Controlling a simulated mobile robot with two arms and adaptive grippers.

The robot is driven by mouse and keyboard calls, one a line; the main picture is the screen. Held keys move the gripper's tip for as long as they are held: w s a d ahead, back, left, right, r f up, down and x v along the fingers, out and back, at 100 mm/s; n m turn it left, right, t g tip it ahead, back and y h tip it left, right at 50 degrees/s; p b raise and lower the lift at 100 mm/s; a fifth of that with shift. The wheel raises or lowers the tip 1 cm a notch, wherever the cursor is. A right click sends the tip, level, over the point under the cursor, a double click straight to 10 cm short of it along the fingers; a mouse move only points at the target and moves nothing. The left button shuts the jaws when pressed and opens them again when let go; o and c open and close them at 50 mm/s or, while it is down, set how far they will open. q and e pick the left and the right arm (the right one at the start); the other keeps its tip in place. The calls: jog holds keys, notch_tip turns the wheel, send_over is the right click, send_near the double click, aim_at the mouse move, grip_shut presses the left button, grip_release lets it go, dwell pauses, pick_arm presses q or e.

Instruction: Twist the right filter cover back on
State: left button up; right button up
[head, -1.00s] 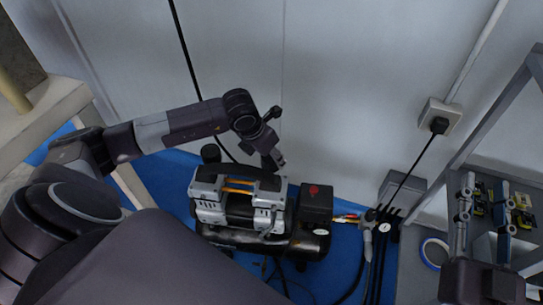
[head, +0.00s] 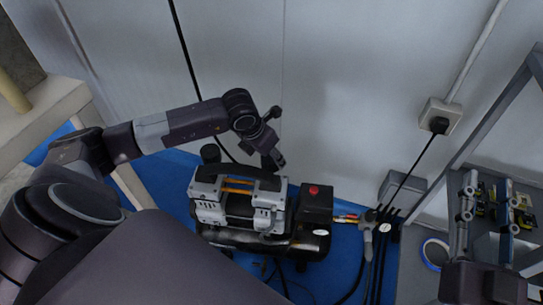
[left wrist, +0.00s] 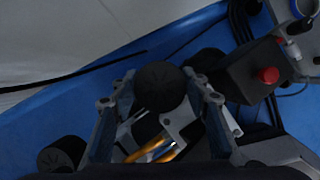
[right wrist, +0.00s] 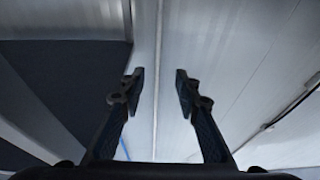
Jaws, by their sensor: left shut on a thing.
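The compressor (head: 238,208) stands on the blue floor, silver and black with orange strips. The right filter cover (left wrist: 160,87), a round black ridged cap, sits between my left gripper's fingers in the left wrist view. My left gripper (head: 275,163) is shut on it at the compressor's back right top. In the head view the fingers mostly hide this cover; I cannot tell whether it is seated. The left filter cover (head: 210,153) stands at the compressor's back left and also shows in the left wrist view (left wrist: 62,155). My right gripper (head: 484,208) is open and empty at far right.
A black box with a red knob (head: 314,190) adjoins the compressor on the right. Hoses and cables (head: 375,235) run beside it. A pale wall (head: 340,90) stands close behind. A grey frame (head: 490,115) is at right, near my right gripper.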

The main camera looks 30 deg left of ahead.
pick_arm(q)
jog(key=shift+f, duration=0.2)
pick_arm(e)
jog(key=shift+s+r+t+y, duration=0.15)
jog(key=shift+s+r+t, duration=0.1)
jog(key=shift+r, duration=0.25)
jog(key=shift+s+r+t+y, duration=0.15)
jog(key=shift+r+t, duration=0.1)
jog(key=shift+r, duration=0.25)
dwell(0.8)
pick_arm(q)
jog(key=shift+o, duration=1)
jog(key=c, duration=0.5)
jog(key=shift+o, duration=0.2)
jog(key=shift+m+h+b, duration=0.4)
jog(key=shift+m+b, duration=0.1)
jog(key=shift+m, duration=0.4)
jog(key=shift+m+g+h+b, duration=0.35)
jog(key=shift+m+h, duration=0.25)
jog(key=shift+m, duration=0.9)
pick_arm(e)
jog(key=s+r+t+y, duration=0.1)
jog(key=s+r+t, duration=0.2)
jog(key=r, duration=0.3)
jog(key=shift+s+r+t, duration=0.15)
jog(key=shift+s+t, duration=0.25)
jog(key=shift+s+d, duration=0.1)
